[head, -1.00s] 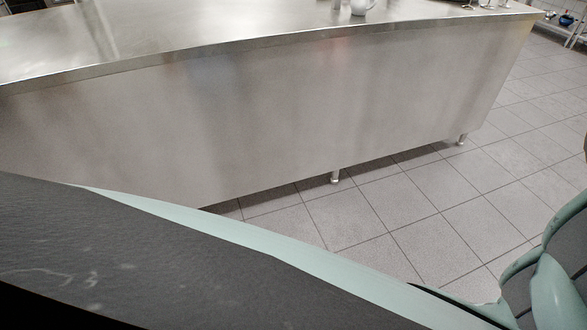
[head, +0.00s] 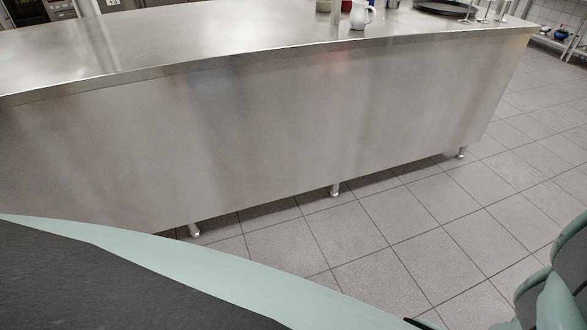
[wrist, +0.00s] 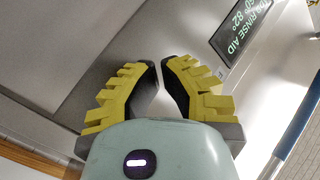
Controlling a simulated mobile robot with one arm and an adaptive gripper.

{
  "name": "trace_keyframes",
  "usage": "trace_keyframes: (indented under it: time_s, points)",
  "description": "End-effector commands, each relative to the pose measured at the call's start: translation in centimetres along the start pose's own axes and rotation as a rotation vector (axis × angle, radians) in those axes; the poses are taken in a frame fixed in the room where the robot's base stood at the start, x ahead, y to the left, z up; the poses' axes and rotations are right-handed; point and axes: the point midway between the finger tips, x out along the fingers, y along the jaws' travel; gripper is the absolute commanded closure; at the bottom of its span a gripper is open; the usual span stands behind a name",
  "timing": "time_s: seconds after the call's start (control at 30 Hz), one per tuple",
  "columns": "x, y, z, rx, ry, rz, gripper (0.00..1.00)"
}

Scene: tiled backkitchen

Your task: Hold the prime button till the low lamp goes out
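In the wrist view a dark display (wrist: 238,30) with green text reading "RINSE AID" and temperature figures sits on a steel front at the upper right. My gripper (wrist: 161,64) has yellow ridged fingers with dark pads; the tips are a little apart with nothing between them. The fingers point towards the steel front, left of and below the display. They look clear of it, but the distance is hard to judge. I cannot make out the prime button or the low lamp in either view. The gripper is not in the head view.
A long steel counter (head: 260,130) on short legs crosses the head view. A white jug (head: 361,16) and a dark round tray (head: 443,8) stand on it. Tiled floor (head: 440,215) is clear at right. A blue bar (wrist: 304,122) runs at the wrist view's right.

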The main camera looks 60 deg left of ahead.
Motion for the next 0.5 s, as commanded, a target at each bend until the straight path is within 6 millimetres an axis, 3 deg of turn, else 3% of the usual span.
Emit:
trace_keyframes:
  time_s: [0.1,0.5]
  points:
    - [0.0,0.03,-0.02,0.0,0.0,0.001,1.0]
    - [-0.02,0.01,0.02,0.0,0.0,0.0,1.0]
